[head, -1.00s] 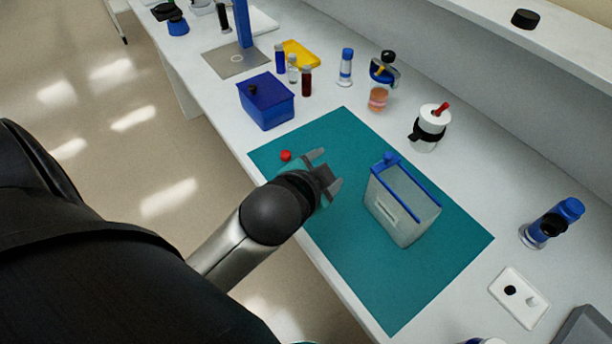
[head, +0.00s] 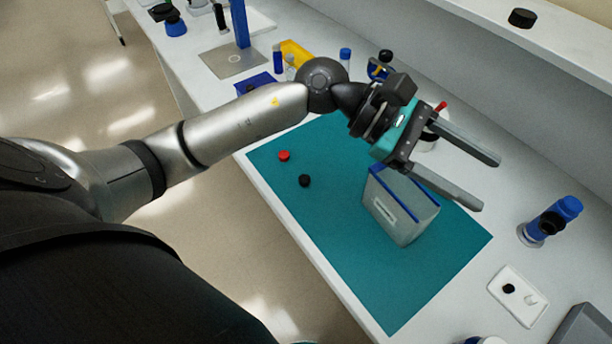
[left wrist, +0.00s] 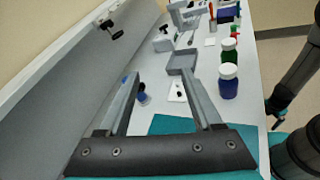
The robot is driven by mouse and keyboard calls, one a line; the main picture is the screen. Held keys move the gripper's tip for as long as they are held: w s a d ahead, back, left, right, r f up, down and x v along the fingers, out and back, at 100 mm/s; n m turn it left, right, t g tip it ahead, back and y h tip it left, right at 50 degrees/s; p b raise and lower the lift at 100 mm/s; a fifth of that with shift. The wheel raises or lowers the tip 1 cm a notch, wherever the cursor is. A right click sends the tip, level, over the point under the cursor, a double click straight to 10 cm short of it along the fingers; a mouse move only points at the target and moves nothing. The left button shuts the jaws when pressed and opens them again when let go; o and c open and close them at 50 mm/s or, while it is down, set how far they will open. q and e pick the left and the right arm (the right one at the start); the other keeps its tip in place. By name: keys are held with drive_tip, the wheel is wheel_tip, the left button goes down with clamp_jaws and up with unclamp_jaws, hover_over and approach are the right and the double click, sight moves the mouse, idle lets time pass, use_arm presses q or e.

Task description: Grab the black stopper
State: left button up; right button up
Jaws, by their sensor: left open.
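A small black stopper (head: 305,180) lies on the teal mat (head: 400,300), near a small red stopper (head: 284,156). Another small black piece (head: 509,288) sits on a white tray (head: 527,312) at the lower right; in the left wrist view dark pieces show on a white plate (left wrist: 176,97) beyond the fingers. My left gripper (head: 487,183) is open and empty, raised above the bench by the clear blue-rimmed container (head: 398,218), well right of the stopper on the mat. Its open fingers also show in the left wrist view (left wrist: 161,75).
The blue-capped bottle (head: 552,219) stands right of the mat. A grey box (head: 590,328) is at the lower right corner. My left arm covers part of the blue box (head: 256,84). The mat's front area is clear.

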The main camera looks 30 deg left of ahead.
use_arm(q)
drive_tip(key=w+a+f+m+y, duration=0.1)
drive_tip(key=a+f+m+y, duration=0.3)
drive_tip(key=a+f+y, duration=0.25)
drive_tip(key=m+g+y, duration=0.1)
drive_tip(key=m+y, duration=0.1)
drive_tip(key=y, duration=0.7)
hover_over(304, 178)
drive_tip(key=shift+h, duration=0.25)
drive_tip(key=f, duration=1.1)
drive_tip(key=shift+s+d+b, duration=0.25)
drive_tip(key=shift+d+b, duration=0.05)
drive_tip(key=shift+d, duration=0.1)
drive_tip(key=shift+w+a+f, duration=0.1)
drive_tip(key=shift+f, duration=0.9)
drive_tip(key=shift+w+a+f, duration=0.1)
drive_tip(key=shift+a+f, duration=0.05)
drive_tip(key=shift+f, duration=0.9)
drive_tip(key=shift+w+a+f, duration=0.1)
drive_tip(key=shift+f, duration=0.9)
clamp_jaws()
